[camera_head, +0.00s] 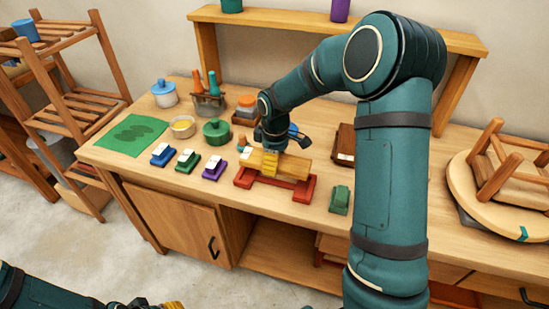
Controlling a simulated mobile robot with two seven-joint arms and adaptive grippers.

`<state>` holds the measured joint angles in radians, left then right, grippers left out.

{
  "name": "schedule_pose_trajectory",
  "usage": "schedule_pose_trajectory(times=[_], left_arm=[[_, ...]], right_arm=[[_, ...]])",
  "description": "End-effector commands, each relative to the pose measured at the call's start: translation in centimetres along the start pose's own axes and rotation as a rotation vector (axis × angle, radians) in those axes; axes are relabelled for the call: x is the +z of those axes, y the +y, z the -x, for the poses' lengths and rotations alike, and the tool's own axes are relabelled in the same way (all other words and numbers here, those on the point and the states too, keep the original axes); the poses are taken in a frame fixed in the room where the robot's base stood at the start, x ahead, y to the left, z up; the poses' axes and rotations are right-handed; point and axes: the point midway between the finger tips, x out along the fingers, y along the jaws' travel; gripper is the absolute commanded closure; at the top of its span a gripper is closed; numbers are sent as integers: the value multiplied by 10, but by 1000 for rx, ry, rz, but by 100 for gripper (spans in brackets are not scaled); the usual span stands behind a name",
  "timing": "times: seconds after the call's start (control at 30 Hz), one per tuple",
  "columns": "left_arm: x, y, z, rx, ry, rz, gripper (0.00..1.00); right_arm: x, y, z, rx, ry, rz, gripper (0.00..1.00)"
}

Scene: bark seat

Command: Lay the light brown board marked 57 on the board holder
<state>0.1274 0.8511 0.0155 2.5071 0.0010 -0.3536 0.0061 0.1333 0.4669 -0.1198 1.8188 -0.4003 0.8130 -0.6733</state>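The light brown board (293,167) lies level over the red board holder (301,193) on the workbench. A pale label shows at its left end; the number is too small to read. My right gripper (269,162) comes down from above, its yellow fingers across the board left of its middle, and looks shut on it. The far finger is hidden. Whether the board's full weight rests on the holder cannot be told. My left gripper (160,304) is low at the bottom edge, off the bench and partly cut off.
Blue, green and purple blocks (213,167) stand left of the holder, a green block (340,200) right of it. Pots, a green mat (132,134) and a tool caddy (208,100) are farther left. A brown box (345,145) stands behind; an upturned stool (500,180) lies right.

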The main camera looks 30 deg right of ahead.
Motion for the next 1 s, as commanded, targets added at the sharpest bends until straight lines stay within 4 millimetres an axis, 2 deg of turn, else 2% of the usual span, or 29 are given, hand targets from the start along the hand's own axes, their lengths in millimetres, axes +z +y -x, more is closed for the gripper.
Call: schedule_pose_trajectory(times=[0.27, 0.8, 1.0], left_arm=[[3, -4, -10, 1, -7, -3, 53], [3, -15, -41, 1, 1, -6, 53], [2, -16, -43, 1, 4, -6, 53]], right_arm=[[0, 0, -14, 0, 0, 0, 71], [0, 0, -58, 0, 0, 1, 71], [0, 0, -64, 0, 0, 1, 71]])
